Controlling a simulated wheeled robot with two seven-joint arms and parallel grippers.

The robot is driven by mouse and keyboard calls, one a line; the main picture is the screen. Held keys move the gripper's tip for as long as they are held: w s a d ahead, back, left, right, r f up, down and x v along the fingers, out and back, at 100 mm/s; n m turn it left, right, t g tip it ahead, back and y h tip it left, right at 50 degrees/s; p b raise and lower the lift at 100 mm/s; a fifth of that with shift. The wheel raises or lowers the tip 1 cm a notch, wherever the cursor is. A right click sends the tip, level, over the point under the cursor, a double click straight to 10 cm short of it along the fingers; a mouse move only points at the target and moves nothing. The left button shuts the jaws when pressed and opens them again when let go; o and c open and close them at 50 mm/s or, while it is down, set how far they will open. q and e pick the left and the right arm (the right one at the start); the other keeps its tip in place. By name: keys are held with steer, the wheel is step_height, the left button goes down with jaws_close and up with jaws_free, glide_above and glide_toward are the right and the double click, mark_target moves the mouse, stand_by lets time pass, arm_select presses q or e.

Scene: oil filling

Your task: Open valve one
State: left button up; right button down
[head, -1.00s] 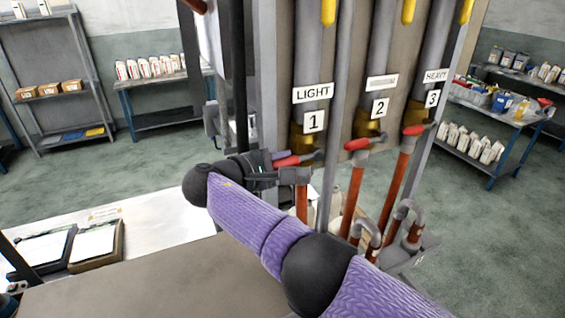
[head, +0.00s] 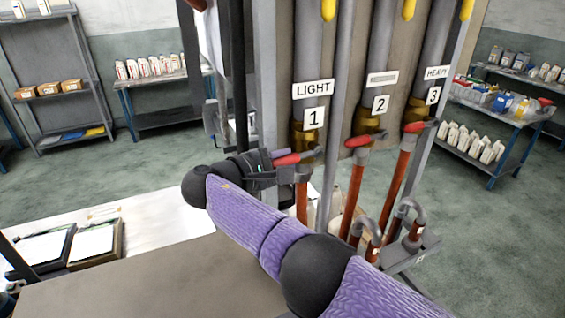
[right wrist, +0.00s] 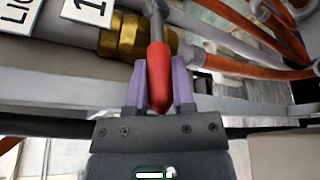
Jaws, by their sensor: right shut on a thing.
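Valve one's red lever handle (head: 289,158) sits low on the column labelled LIGHT and 1 (head: 313,118), beside a brass fitting and above a copper pipe. My right gripper (head: 275,158) is at the handle's left end in the head view, shut on it. In the right wrist view the red handle (right wrist: 158,78) lies between the two purple fingers of my right gripper (right wrist: 160,68), pointing back toward the palm. The brass fitting (right wrist: 130,38) shows just beyond. My left gripper is not in view.
Red handles of valve two (head: 358,142) and valve three (head: 415,128) stand to the right, close by. Copper pipes (head: 352,200) run down below them. A table (head: 130,285) with framed papers lies at lower left. Shelves of bottles stand farther back.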

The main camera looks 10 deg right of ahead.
steer(key=shift+w+d+f+n+t+h+b, duration=0.1)
steer(key=shift+d+f+n+t+h+b, duration=0.2)
steer(key=shift+f+t+h+b, duration=0.8)
steer(key=shift+d+f+n+t+h+b, duration=0.15)
steer(key=shift+f+n+h+b, duration=0.3)
steer(key=shift+b, duration=1.4)
steer(key=shift+w+d+f+n+t+h+b, duration=0.1)
steer(key=shift+d+f+n+t+h+b, duration=0.3)
steer(key=shift+h+b, duration=0.9)
steer(key=shift+a+f+y, duration=0.1)
steer(key=shift+a+y, duration=0.05)
steer(key=shift+y, duration=0.1)
steer(key=shift+c, duration=2.3)
jaws_free()
